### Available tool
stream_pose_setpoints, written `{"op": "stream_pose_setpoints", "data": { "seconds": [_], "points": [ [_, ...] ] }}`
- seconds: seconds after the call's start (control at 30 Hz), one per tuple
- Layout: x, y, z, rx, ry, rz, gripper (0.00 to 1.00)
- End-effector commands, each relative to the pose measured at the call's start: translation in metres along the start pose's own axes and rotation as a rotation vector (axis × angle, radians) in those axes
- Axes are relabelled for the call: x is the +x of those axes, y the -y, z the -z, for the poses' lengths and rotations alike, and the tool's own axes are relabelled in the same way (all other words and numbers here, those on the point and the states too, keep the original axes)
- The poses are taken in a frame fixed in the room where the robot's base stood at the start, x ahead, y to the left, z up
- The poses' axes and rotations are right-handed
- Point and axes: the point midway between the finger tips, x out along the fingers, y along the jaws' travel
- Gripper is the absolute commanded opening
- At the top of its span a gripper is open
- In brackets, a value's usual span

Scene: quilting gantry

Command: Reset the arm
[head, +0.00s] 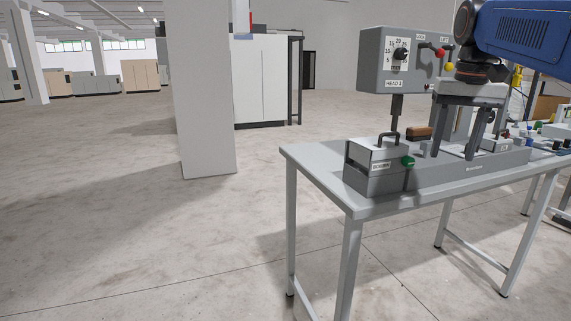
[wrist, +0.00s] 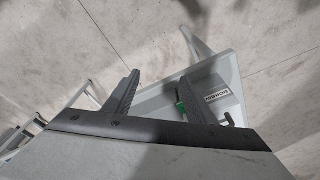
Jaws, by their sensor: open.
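My gripper (head: 453,154) hangs below my blue arm at the right of the head view, pointing down over the grey table (head: 318,169). Its two dark fingers are apart, with nothing seen held between them. In the wrist view my gripper (wrist: 160,84) also shows its fingers spread, with the table corner beyond. A grey box with a black handle, a label and a green knob (head: 376,157) stands at the table's near left end, left of the fingers. The same box shows in the wrist view (wrist: 215,84), partly hidden by the right finger.
A grey control box (head: 374,68) with a dial and red and yellow knobs stands on a post behind the gripper. A brown block (head: 419,133) lies on the fixture. A white pillar (head: 203,100) and cabinet (head: 262,82) stand behind. The floor left of the table is clear.

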Motion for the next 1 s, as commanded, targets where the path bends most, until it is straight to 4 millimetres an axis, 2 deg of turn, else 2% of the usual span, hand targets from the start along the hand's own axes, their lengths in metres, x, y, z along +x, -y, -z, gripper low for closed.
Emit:
{"op": "stream_pose_setpoints", "data": {
  "seconds": [0.03,0.37,0.7,0.9,1.0],
  "points": [
    [0.009,0.003,-0.017,-0.016,-0.012,0.003,0.51],
    [0.083,0.018,-0.109,-0.118,-0.108,0.023,0.51],
    [0.182,0.021,-0.207,-0.221,-0.206,0.048,0.51],
    [0.237,0.018,-0.254,-0.269,-0.254,0.061,0.51],
    [0.255,0.017,-0.267,-0.283,-0.269,0.065,0.51]
  ]
}}
